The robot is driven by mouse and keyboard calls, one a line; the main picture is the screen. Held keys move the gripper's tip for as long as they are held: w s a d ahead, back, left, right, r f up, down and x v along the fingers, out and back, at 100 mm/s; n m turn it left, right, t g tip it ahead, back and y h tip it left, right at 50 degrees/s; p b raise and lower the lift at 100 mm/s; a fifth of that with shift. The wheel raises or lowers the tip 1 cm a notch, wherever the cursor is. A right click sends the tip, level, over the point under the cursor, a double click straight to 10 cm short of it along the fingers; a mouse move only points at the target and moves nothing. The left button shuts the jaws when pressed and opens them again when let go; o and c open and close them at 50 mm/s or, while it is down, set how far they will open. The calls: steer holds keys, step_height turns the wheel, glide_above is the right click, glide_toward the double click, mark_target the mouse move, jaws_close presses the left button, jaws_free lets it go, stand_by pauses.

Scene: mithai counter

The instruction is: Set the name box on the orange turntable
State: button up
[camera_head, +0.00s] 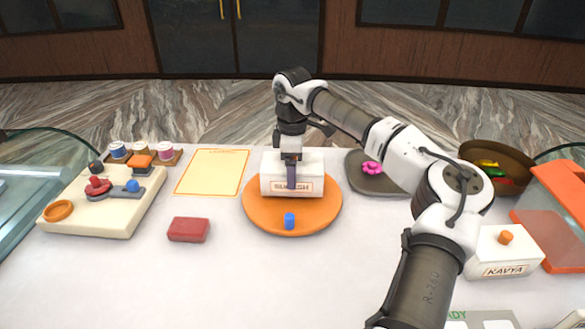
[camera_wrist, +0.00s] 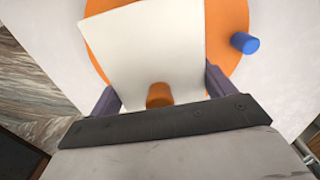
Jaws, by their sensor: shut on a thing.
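A white name box (camera_head: 273,185) with a lettered front label, hard to read but like "SURESH", is over the back middle of the orange turntable (camera_head: 263,222). Its underside appears at or very near the disc; contact is hard to confirm. My gripper (camera_head: 291,176) points down from above and is shut across the box, one purple finger showing on its front. In the wrist view the box (camera_wrist: 145,45) lies between both fingers, its orange knob (camera_wrist: 160,95) close to the palm, with the turntable (camera_wrist: 232,15) behind. A blue peg (camera_head: 289,221) stands near the turntable's front rim.
Another white box (camera_head: 505,262), labelled KAVYA, stands at right. A red block (camera_head: 188,229), a yellow sheet (camera_head: 211,172) and a cream board (camera_head: 105,215) are left. White counter in front is clear.

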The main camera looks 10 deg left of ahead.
steer(key=shift+f, duration=0.85)
steer(key=shift+f, duration=0.1)
steer(key=o, duration=1)
step_height(320, 180, up, 12)
steer(key=b, duration=0.3)
